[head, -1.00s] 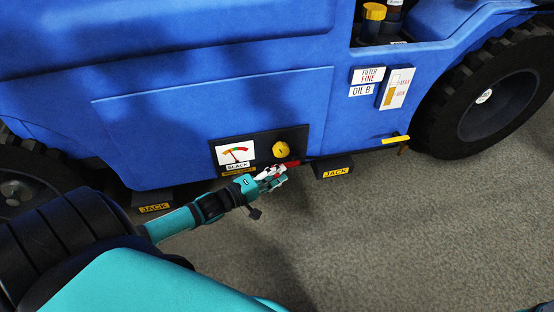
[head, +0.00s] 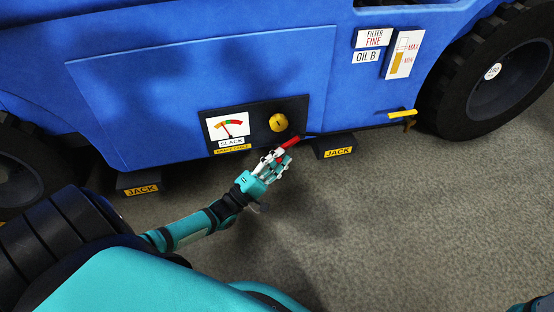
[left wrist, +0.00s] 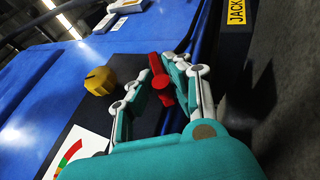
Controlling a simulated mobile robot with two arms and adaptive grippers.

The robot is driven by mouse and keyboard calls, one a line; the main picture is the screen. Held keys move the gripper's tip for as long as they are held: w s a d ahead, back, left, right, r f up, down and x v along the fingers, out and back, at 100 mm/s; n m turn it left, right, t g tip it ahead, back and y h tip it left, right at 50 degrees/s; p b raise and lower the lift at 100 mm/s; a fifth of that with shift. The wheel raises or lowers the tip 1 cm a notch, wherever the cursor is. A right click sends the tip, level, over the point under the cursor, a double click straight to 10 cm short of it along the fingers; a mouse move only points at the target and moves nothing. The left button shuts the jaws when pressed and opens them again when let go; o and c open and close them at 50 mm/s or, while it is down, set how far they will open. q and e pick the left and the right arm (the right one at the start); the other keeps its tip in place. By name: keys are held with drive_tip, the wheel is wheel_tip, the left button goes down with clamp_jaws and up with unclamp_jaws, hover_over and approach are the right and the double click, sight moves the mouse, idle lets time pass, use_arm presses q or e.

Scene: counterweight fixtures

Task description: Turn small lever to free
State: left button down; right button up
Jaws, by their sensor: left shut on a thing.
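A small red lever (head: 290,143) sits at the lower edge of the black panel (head: 252,145) on the blue machine. It slants, with its upper right end near the panel's lower right corner. My left gripper (head: 276,161) is shut on the lever, and its fingers hide the lower part. In the left wrist view, the red lever (left wrist: 160,84) stands between the two fingers of my left gripper (left wrist: 160,80). I see no free or locked marking beside the lever. My right gripper is not in view.
A yellow knob (head: 278,123) and a slack gauge (head: 228,128) are on the panel above the lever. A jack block (head: 334,147) stands close on the right, with a yellow handle (head: 402,114) beyond it. The carpeted floor in front is clear.

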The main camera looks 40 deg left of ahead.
use_arm(q)
drive_tip(key=shift+f, duration=0.4)
drive_tip(key=c, duration=1.4)
unclamp_jaws()
drive_tip(key=shift+d, duration=0.1)
drive_tip(key=shift+o, duration=0.8)
drive_tip(key=shift+w+r, duration=0.1)
drive_tip(key=shift+r, duration=0.05)
drive_tip(key=v, duration=1.2)
drive_tip(key=shift+c, duration=0.2)
